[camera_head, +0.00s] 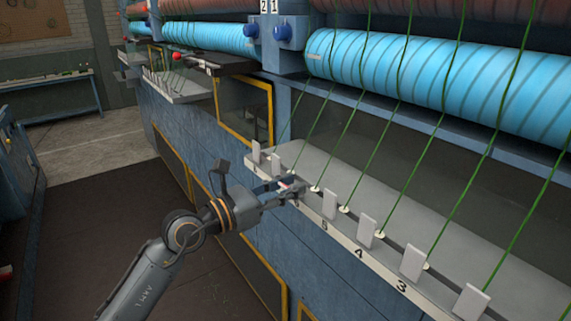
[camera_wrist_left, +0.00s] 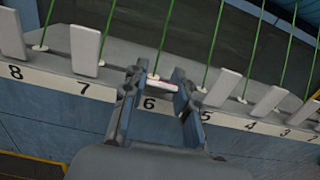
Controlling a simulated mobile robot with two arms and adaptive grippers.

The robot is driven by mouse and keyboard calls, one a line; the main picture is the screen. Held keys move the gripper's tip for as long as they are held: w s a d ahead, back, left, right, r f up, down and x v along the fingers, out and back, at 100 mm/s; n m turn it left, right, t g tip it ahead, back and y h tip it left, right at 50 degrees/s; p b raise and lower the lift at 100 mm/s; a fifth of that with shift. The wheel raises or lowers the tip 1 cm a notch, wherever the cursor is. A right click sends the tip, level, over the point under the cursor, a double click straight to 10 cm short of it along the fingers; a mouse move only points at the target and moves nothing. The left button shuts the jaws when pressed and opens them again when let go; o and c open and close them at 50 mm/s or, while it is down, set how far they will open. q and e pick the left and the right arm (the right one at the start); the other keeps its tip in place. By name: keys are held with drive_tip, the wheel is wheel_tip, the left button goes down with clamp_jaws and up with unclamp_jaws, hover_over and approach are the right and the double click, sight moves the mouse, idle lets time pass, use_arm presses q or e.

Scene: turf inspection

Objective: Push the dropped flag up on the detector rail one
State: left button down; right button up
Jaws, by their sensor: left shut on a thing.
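The detector rail (camera_head: 378,266) runs along the machine front with a row of white flags and numbers. The flag at number 6 (camera_wrist_left: 151,84) lies low, showing a red mark, while its neighbours stand up. My left gripper (camera_head: 289,189) reaches the rail at that place. In the left wrist view its two fingers (camera_wrist_left: 157,90) are on either side of the dropped flag and shut on it. The number 6 shows just below the flag. In the head view the fingers mostly hide this flag. My right gripper is not in view.
Upright flags 7 (camera_wrist_left: 85,50) and 5 (camera_wrist_left: 222,88) stand on either side, close to the fingers. Green yarns (camera_head: 383,172) run up from the rail to a large blue striped roll (camera_head: 440,85). The floor (camera_head: 100,230) at left is clear.

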use_arm(q)
drive_tip(key=shift+w+d+r+g+y+p, duration=0.2)
drive_tip(key=shift+r+g+y+p, duration=0.3)
drive_tip(key=shift+y+p, duration=0.2)
drive_tip(key=g+y, duration=0.1)
drive_tip(key=w+d+g+y, duration=0.1)
drive_tip(key=y, duration=0.1)
drive_tip(key=g+y, duration=0.1)
drive_tip(key=shift+w+d+r+g+y, duration=0.2)
drive_tip(key=shift+d+g+y, duration=0.1)
drive_tip(key=shift+d+y, duration=0.1)
drive_tip(key=shift+w+d+f+g+y, duration=0.15)
drive_tip(key=shift+d+g+y, duration=0.15)
drive_tip(key=shift+g+y, duration=0.4)
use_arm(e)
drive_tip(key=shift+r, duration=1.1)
use_arm(q)
drive_tip(key=shift+y, duration=0.3)
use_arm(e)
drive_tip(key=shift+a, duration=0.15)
use_arm(q)
drive_tip(key=c, duration=1)
unclamp_jaws()
